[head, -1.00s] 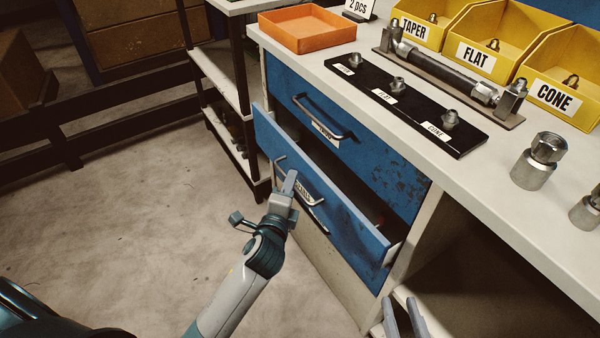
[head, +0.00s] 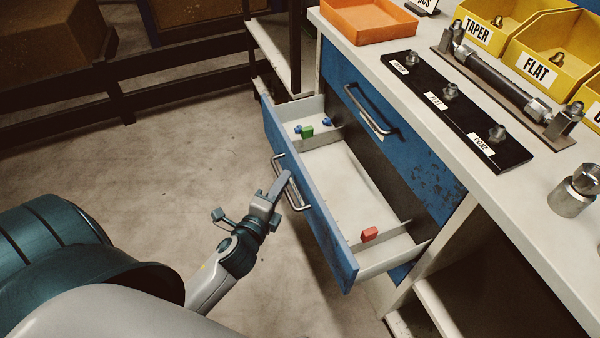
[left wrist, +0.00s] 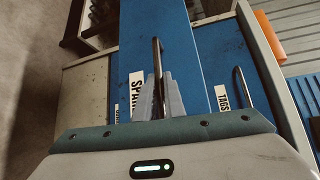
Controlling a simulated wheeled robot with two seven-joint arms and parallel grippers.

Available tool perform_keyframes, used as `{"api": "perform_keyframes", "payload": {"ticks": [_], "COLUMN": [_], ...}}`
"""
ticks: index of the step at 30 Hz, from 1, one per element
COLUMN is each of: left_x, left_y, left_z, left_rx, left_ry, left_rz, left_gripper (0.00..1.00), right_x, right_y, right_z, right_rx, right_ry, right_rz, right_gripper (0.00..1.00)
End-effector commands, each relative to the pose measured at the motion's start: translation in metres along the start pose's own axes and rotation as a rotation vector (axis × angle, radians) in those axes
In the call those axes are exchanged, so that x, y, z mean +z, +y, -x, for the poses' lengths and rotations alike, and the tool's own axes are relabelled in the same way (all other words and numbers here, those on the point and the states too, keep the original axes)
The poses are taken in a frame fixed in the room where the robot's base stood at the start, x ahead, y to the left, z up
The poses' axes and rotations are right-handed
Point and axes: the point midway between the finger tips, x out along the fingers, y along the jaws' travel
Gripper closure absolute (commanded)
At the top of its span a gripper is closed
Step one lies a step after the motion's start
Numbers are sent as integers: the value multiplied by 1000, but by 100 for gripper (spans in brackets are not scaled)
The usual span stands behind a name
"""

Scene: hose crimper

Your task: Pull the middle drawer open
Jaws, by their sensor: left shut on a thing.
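The middle drawer (head: 318,217) has a blue front and stands well out of the cabinet. Its pale inside shows, with small green and blue pieces (head: 306,131) at the far end and a red piece (head: 369,234) at the near end. My left gripper (head: 283,183) is shut on the drawer's metal bar handle (head: 297,192). In the left wrist view the two grey fingers (left wrist: 158,98) close around the handle bar (left wrist: 157,62), beside a partly covered white label. My right gripper is not in view.
The top drawer (head: 380,130) is shut, with its own bar handle. The worktop above bears an orange tray (head: 368,20), a black board with fittings (head: 455,110) and yellow bins (head: 545,50). Bare floor (head: 130,165) lies left of the drawer.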

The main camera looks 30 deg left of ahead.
Motion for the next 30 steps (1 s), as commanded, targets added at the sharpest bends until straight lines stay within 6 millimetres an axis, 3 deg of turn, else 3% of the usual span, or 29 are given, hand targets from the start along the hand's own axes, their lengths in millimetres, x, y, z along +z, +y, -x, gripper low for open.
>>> {"api": "perform_keyframes", "payload": {"ticks": [3,9,24,25,26,27,30], "left_x": [18,35,40,40,40,40,40], "left_y": [6,12,13,13,13,13,12], "left_z": [19,36,41,41,41,41,41], "left_rx": [7,5,2,2,2,2,1], "left_ry": [-1,0,1,1,0,0,0], "left_rz": [-2,0,1,1,1,1,1], "left_gripper": [100,100,100,84,76,72,72], "right_x": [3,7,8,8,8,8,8], "right_y": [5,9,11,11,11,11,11], "right_z": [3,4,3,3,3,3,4], "right_rx": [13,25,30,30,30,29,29], "right_ry": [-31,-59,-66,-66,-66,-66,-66], "right_rz": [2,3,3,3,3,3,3], "right_gripper": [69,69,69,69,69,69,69]}}
